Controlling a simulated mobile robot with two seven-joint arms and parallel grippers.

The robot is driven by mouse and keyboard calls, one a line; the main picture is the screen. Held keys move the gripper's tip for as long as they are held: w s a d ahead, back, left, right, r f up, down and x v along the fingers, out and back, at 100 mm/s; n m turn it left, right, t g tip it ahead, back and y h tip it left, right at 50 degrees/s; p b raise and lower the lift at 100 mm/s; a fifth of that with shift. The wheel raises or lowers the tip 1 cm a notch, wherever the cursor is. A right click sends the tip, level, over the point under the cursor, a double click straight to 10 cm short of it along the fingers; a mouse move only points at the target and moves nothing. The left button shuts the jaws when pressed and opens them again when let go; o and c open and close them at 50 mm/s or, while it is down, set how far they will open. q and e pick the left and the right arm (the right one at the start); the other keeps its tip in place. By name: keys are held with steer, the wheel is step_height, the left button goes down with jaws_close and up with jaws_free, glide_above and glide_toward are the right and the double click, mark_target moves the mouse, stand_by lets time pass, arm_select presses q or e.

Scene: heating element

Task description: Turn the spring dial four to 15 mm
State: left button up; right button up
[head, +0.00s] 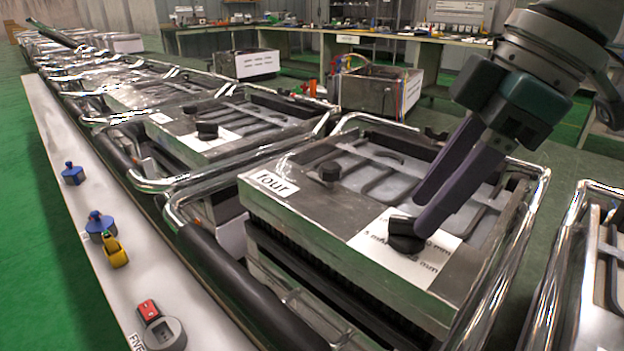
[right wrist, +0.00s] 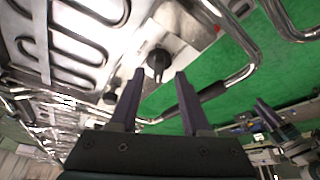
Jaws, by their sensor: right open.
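The unit labelled "four" (head: 272,182) is a metal-framed heating element in the middle of the head view. Its black spring dial (head: 404,236) sits on a white scale card (head: 372,240) with mm marks, partly covered by my gripper and the dial. I cannot tell which mark the dial points to. My right gripper (head: 419,214) is open, with its purple fingertips right at the dial. In the right wrist view the dial (right wrist: 158,61) shows just beyond and between the two fingertips (right wrist: 159,74). I cannot tell whether they touch it. My left gripper is not in the head view.
A second black knob (head: 329,171) stands on the same unit near its label. Chrome rails (head: 490,285) surround the unit, and similar units stand at both sides. A white ledge (head: 135,262) at left holds blue, yellow, red and grey small parts.

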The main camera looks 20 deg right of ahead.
mark_target(408, 230)
steer(key=shift+x, duration=1.4)
steer(key=shift+d, duration=0.1)
jaws_close()
